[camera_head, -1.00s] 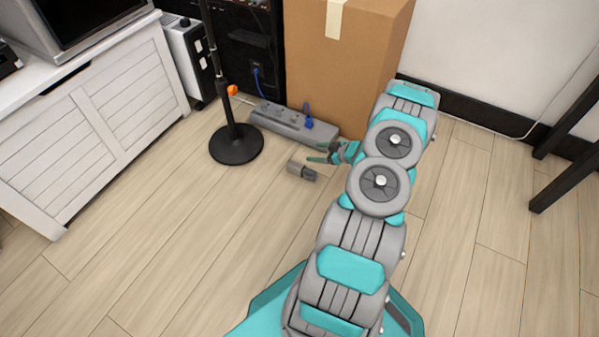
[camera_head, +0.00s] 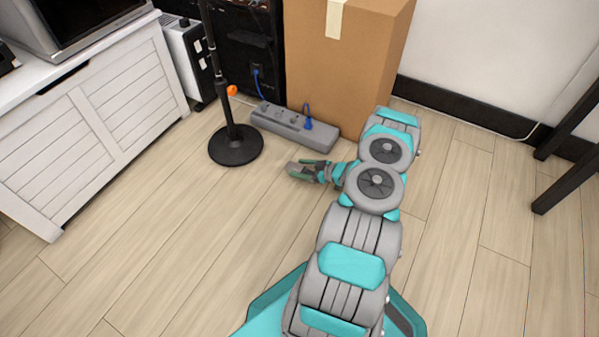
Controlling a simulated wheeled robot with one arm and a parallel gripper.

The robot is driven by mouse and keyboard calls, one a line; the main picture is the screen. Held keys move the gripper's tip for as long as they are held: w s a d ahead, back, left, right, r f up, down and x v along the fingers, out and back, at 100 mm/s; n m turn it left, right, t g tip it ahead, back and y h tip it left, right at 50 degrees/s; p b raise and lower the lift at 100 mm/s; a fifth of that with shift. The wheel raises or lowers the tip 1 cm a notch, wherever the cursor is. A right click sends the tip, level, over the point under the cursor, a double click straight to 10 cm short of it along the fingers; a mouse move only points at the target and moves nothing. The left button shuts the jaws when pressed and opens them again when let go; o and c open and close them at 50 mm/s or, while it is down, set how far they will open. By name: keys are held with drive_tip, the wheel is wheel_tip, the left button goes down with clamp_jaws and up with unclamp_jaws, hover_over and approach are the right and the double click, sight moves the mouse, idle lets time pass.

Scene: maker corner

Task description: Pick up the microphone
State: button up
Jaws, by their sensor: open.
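A small grey object, which looks like the microphone (camera_head: 296,171), lies on the wooden floor in front of the power strip. My gripper (camera_head: 304,170) reaches it from the right, low over the floor. Its fingers are open, one on the far side of the grey object and one on the near side. The fingers cover part of the object, and I cannot tell whether they touch it.
A black stand (camera_head: 236,147) with a round base is to the left of the gripper. A grey power strip (camera_head: 290,128) with a blue plug and a cardboard box (camera_head: 340,75) are behind. A white cabinet (camera_head: 95,130) is at left. The front-left floor is clear.

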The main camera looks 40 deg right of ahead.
drive_tip(key=shift+w+a+f, duration=0.15)
drive_tip(key=shift+w, duration=0.2)
drive_tip(key=shift+c, duration=0.2)
clamp_jaws()
idle(0.5)
